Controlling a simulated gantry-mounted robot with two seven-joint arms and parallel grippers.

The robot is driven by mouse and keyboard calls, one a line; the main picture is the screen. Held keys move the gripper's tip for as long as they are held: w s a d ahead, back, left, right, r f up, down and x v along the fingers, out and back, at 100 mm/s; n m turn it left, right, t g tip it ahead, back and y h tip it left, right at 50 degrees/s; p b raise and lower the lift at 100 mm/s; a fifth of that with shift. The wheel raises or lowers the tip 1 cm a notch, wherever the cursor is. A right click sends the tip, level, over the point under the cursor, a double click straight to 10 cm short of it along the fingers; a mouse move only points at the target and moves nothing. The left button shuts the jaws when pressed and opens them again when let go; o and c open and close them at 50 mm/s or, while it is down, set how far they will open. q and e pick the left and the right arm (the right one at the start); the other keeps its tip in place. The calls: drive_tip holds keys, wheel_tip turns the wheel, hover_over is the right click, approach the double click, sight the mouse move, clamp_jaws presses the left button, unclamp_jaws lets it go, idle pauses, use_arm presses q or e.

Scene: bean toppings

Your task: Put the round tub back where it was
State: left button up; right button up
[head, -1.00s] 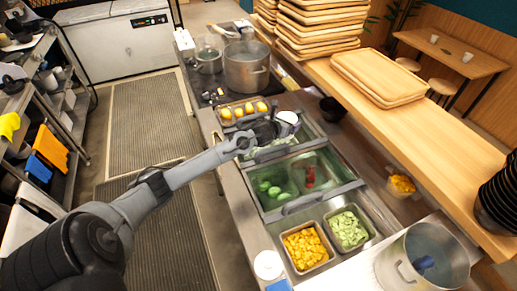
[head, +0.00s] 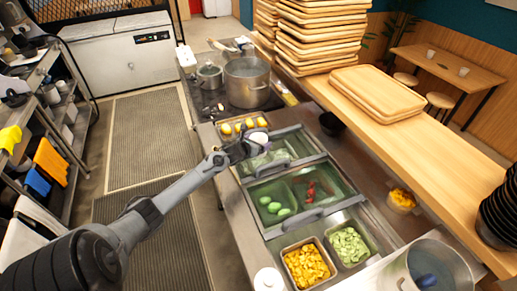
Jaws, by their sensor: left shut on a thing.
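The round tub (head: 259,137) is a small white thing in the middle of the head view. My left gripper (head: 250,146) is shut on it and covers part of it. Gripper and tub show over the far end of the counter's sunken bins, just in front of the tray of yellow items (head: 239,133). I cannot tell whether the tub touches anything below it. A second white round container (head: 268,280) stands at the counter's near left edge. My right gripper is out of view.
Sunken bins hold green ovals (head: 276,206) and red pieces (head: 311,190). Nearer are pans of orange cubes (head: 307,265) and green pieces (head: 348,246). A big pot (head: 247,84) stands at the back. A black bowl (head: 331,123) is to the right, below the wooden shelf (head: 400,140).

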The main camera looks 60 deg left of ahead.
use_arm(q)
drive_tip(key=shift+f, duration=1.95)
drive_tip(key=shift+f, duration=0.15)
drive_tip(key=o, duration=1.1)
drive_tip(key=shift+c, duration=0.2)
